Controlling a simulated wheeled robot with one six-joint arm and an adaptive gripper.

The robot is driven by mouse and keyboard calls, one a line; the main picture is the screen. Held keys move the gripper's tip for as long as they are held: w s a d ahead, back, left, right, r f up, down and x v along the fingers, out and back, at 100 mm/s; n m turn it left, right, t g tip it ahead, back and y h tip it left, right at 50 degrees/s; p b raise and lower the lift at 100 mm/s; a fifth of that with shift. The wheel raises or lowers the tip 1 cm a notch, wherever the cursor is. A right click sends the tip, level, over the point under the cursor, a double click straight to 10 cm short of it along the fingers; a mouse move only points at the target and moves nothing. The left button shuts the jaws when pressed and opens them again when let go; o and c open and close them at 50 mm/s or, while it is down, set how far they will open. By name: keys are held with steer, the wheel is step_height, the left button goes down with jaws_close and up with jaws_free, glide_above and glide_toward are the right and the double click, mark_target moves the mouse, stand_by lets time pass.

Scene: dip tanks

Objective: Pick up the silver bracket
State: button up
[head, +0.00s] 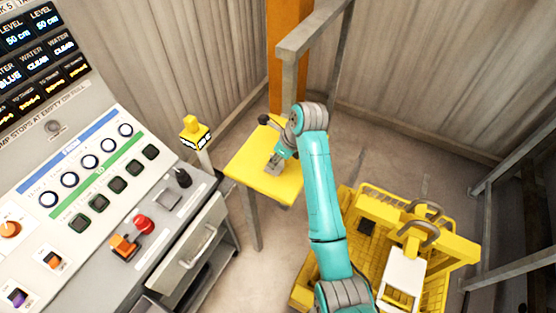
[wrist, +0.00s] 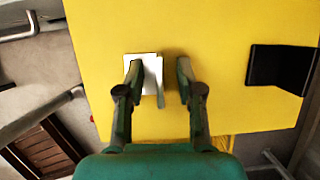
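The silver bracket (wrist: 151,72) lies on the yellow table (wrist: 215,25). In the wrist view it shows a pale flat plate with a thin grey upright part at its right. My gripper (wrist: 158,68) is open, with one finger over the left part of the bracket and the other just to its right. Whether the fingers are at the bracket's height is unclear. In the head view the bracket (head: 274,165) is a small grey shape on the table (head: 250,165), beside my gripper, and my gripper partly hides it.
A black object (wrist: 281,68) lies on the table to the right in the wrist view. A control panel (head: 105,170) stands at the left of the head view. A grey railing (head: 312,35) and orange post rise behind the table. A yellow slatted platform (head: 365,250) stands at right.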

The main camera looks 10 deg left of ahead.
jaws_close()
steer(key=shift+r, duration=0.1)
